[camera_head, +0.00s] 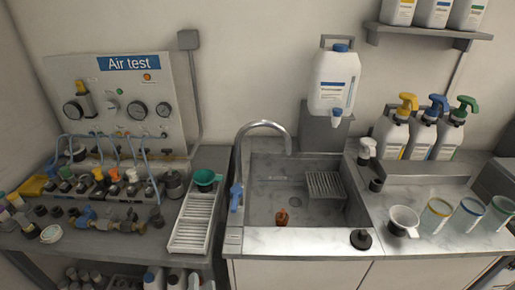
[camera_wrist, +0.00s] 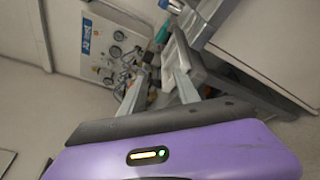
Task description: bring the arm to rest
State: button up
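My gripper (camera_wrist: 159,74) shows only in the wrist view, with its purple housing at the bottom. Its two grey fingers stand apart, and I see nothing held between them. Beyond them, the wrist view is turned sideways and shows the Air test panel (camera_wrist: 104,47) and the bench fittings at some distance. No part of my arm shows in the head view.
The head view shows the Air test panel (camera_head: 125,95), a ribbed tray (camera_head: 192,222) with a green funnel (camera_head: 204,177), and a sink (camera_head: 258,211) with an orange item (camera_head: 282,217). Several pump bottles and cups stand right. The counter front (camera_head: 300,241) is mostly clear.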

jog(key=s+d+r+m+h, duration=0.2)
jog(key=s+d+r+m, duration=0.2)
jog(key=s+d+m, duration=1)
jog(key=s+d+r+m+g+h, duration=0.1)
jog(key=s+d+r+m, duration=0.3)
jog(key=s+d+m, duration=1)
jog(key=s+d+h, duration=0.1)
jog(key=d, duration=0.3)
jog(key=shift+s+d+r+m, duration=0.2)
jog(key=shift+d+r+m, duration=0.1)
jog(key=shift+d, duration=0.05)
